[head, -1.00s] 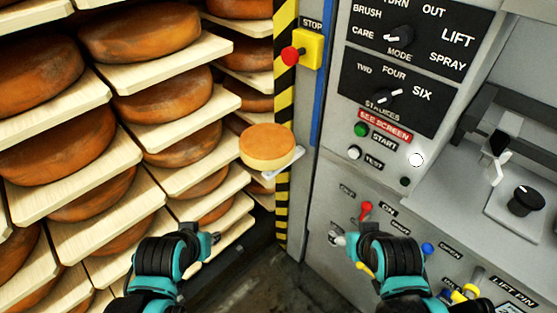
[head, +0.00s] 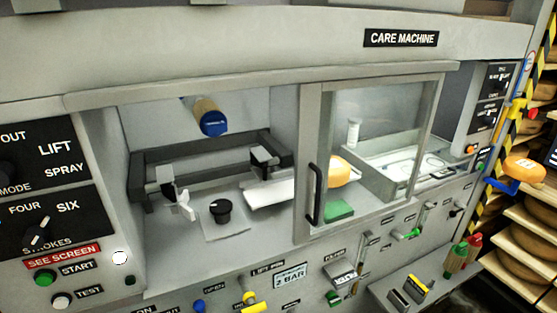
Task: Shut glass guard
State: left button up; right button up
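The glass guard (head: 378,110) is a clear pane in a grey frame on the front of the care machine. It covers the right part of the machine's opening. A black upright handle (head: 314,194) sits on its left frame post. The left part of the opening (head: 200,150) is uncovered. Behind the pane are part of an orange cheese wheel (head: 339,172), a green block (head: 339,209) and a white bottle (head: 353,133). Neither of my grippers is in view.
Inside the uncovered part are a dark frame (head: 140,180), a blue-ended cylinder (head: 211,122) and a black knob (head: 220,211). Levers and labels line the front panel below. Cheese shelves (head: 520,245) and a cheese on a blue holder (head: 524,169) stand at the right.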

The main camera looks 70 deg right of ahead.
aim_at(309, 94)
jog(key=j+z, duration=0.2)
jog(key=z, duration=2.8)
jog(key=l, duration=0.1)
